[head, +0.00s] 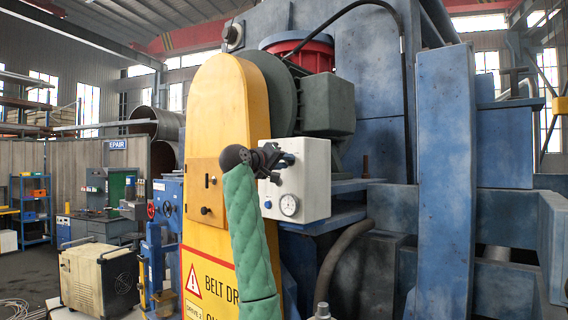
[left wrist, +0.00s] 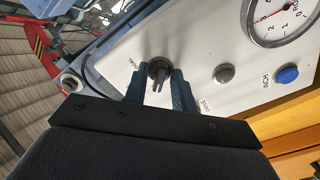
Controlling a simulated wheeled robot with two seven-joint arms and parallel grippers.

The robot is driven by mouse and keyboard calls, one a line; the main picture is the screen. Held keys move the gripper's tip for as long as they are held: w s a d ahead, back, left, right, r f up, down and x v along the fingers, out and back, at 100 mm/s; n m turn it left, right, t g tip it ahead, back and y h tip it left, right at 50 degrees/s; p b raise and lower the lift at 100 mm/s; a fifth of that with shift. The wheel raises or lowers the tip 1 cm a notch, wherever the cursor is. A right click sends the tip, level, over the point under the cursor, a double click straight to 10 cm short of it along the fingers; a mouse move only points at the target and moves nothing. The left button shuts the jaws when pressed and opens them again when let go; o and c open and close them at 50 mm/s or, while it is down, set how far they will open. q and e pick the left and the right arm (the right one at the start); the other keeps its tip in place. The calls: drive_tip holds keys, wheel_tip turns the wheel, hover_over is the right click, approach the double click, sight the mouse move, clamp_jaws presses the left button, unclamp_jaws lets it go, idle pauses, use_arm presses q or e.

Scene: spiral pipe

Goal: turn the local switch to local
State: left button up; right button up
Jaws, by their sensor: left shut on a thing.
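The local switch is a black rotary knob (left wrist: 158,71) on the white control box (head: 312,170), whose panel also shows in the left wrist view (left wrist: 205,45). My left gripper (head: 277,160) is at the upper left of the box. In the left wrist view its two dark blue fingers (left wrist: 159,88) stand on either side of the knob, shut on it. The knob's handle points toward the gripper. A small label beside the knob is too small to read surely. In the head view, the gripper hides the knob. My right gripper is not in view.
The yellow belt guard (head: 205,130) stands just left of the box. A blue post (head: 446,170) stands to the right.

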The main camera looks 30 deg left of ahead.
use_arm(q)
drive_tip(key=m+b, duration=0.8)
drive_tip(key=m, duration=0.3)
drive_tip(key=shift+a+f+m+b, duration=0.1)
drive_tip(key=shift+a+m+b, duration=0.05)
drive_tip(key=shift+m+b, duration=0.2)
drive_tip(key=shift+m, duration=2.25)
drive_tip(key=shift+m+p, duration=0.3)
drive_tip(key=shift+m, duration=0.4)
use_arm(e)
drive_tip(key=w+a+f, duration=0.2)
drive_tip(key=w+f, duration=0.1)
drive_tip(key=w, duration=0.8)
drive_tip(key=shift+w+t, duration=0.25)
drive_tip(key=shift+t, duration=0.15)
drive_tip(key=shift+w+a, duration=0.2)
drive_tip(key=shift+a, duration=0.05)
